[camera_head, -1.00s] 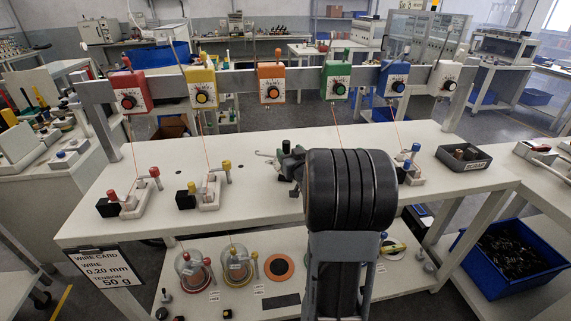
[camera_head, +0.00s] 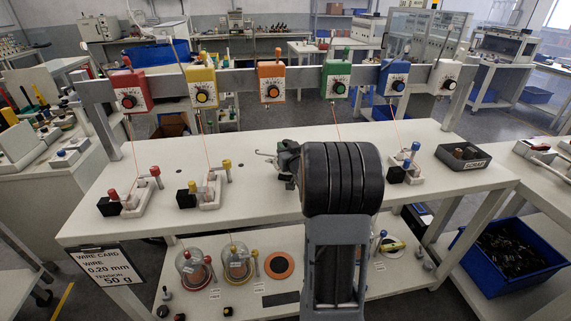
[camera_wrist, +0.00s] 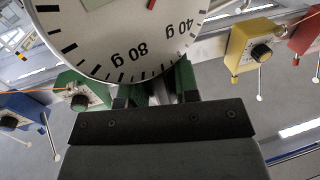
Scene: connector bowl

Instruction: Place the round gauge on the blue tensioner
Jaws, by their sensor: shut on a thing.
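The round gauge (camera_wrist: 125,35) fills the top middle of the wrist view, with a white dial, black marks and upside-down "40 g" and "80 g". My gripper (camera_wrist: 155,93) is shut on it at the dial's lower edge; green parts show there. In the head view the gauge is not clearly visible behind my dark arm. The blue tensioner (camera_head: 391,80) hangs on the grey rail, right of the green one. It also shows at the left edge of the wrist view (camera_wrist: 18,112), apart from the gauge.
Red (camera_head: 131,91), yellow (camera_head: 202,88), orange (camera_head: 270,83), green (camera_head: 336,80) and white (camera_head: 445,77) tensioners share the rail (camera_head: 235,82). Wires run down to fixtures on the white bench (camera_head: 255,195). A dark tray (camera_head: 447,158) stands at right. Glass domes sit on the lower shelf.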

